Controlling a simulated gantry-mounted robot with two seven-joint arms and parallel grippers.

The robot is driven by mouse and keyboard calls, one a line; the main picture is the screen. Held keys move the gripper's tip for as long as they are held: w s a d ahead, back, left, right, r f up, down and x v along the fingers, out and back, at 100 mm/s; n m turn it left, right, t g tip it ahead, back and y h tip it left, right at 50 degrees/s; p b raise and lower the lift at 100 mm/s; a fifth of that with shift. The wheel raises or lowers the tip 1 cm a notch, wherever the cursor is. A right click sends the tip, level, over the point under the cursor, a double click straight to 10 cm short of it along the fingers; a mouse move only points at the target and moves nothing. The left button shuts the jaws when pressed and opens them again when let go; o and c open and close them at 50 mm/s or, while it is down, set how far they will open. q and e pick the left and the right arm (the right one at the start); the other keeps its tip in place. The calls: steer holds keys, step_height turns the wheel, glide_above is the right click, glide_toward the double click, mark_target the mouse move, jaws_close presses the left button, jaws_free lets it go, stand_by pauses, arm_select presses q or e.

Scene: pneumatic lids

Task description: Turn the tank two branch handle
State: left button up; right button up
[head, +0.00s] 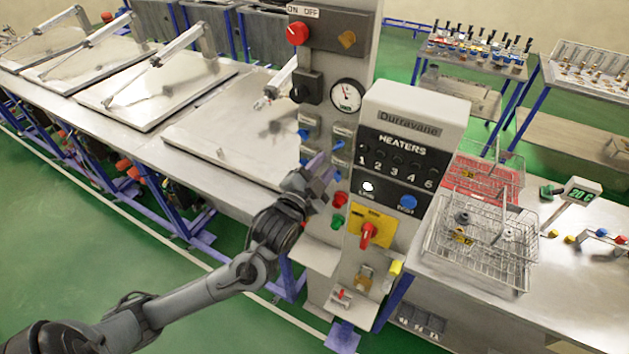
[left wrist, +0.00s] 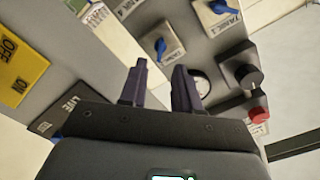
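The control panel has several small pale plates with blue branch handles beside my left gripper (head: 320,172). In the head view, an upper-left blue handle (head: 304,133), an upper-right one (head: 338,143) and a lower-right one (head: 339,172) show; the gripper partly covers this area. In the left wrist view, one blue handle (left wrist: 160,45) lies just beyond the fingertips, and another (left wrist: 220,7) is at the top edge. My left gripper (left wrist: 160,72) is open and empty, apart from the handles.
A gauge (head: 347,95) and red knob (head: 297,33) are above the handles. The heaters box (head: 409,150) stands close at right, with a yellow-plated red switch (head: 368,234) below. Flat lids (head: 235,130) cover the tanks at left; wire baskets (head: 480,245) are at right.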

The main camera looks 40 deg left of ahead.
arm_select(q)
steer(key=shift+b+v, duration=0.35)
steer(key=shift+v, duration=1.6)
steer(key=s+d+f+n+g+h+p, duration=0.1)
steer(key=s+d+f+g+p, duration=0.2)
steer(key=s, duration=0.4)
steer(key=s+d+f+n+g+h+p, duration=0.1)
steer(key=s+d+f+g+h+p, duration=0.1)
steer(key=s+d+f+g, duration=0.3)
steer(key=s+d+f+n+g+h+p, duration=0.1)
steer(key=s+d+f+g+p, duration=0.3)
steer(key=s+f, duration=0.4)
steer(key=s+n+g, duration=0.1)
steer(key=s, duration=0.2)
steer(key=shift+d+f+g+h, duration=0.35)
steer(key=shift+g+h, duration=0.05)
steer(key=shift+w, duration=0.1)
